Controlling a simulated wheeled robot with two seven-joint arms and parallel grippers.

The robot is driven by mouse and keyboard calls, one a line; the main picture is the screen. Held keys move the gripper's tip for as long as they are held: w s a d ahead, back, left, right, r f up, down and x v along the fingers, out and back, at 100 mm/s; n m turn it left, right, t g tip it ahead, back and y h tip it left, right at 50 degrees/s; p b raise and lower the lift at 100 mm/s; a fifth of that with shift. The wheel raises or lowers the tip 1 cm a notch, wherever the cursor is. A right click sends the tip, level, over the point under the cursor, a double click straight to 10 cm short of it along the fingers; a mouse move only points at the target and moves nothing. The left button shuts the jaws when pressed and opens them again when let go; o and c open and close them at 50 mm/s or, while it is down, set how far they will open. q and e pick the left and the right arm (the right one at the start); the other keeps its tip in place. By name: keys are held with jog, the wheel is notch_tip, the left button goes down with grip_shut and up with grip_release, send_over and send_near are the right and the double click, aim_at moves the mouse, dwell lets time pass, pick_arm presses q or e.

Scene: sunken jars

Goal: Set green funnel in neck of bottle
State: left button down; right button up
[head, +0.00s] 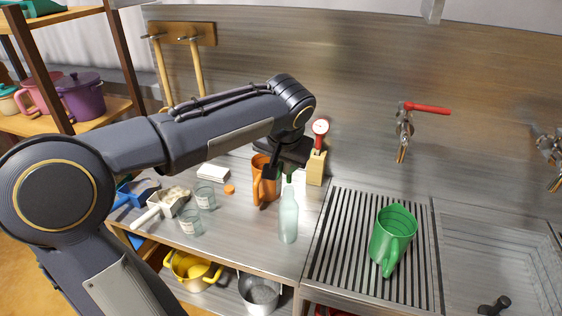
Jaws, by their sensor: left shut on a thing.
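A pale, frosted glass bottle (288,218) stands upright near the front edge of the steel counter. My left gripper (281,172) is pointed down just above and behind the bottle's neck. It is shut on the green funnel (289,178), of which only a small dark green part shows between the fingers. The rest of the funnel is hidden by the gripper. I cannot tell whether the funnel touches the bottle's mouth.
An orange jug (264,180) stands close beside the gripper, left of the bottle. A wooden block with a red dial (316,166) is behind. Glass jars (190,222) and scoops are left. A green jug (393,238) stands on the slatted drainer (335,240).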

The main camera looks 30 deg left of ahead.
pick_arm(q)
jog(key=shift+f+b, duration=2.3)
jog(key=shift+f, duration=0.85)
jog(key=shift+s+f+b, duration=0.1)
jog(key=shift+f+b, duration=0.35)
jog(key=c, duration=1.3)
grip_release()
jog(key=shift+r, duration=0.1)
jog(key=v, duration=0.7)
jog(key=shift+r, duration=0.35)
jog(key=shift+s+d+f, duration=0.1)
jog(key=shift+s, duration=0.1)
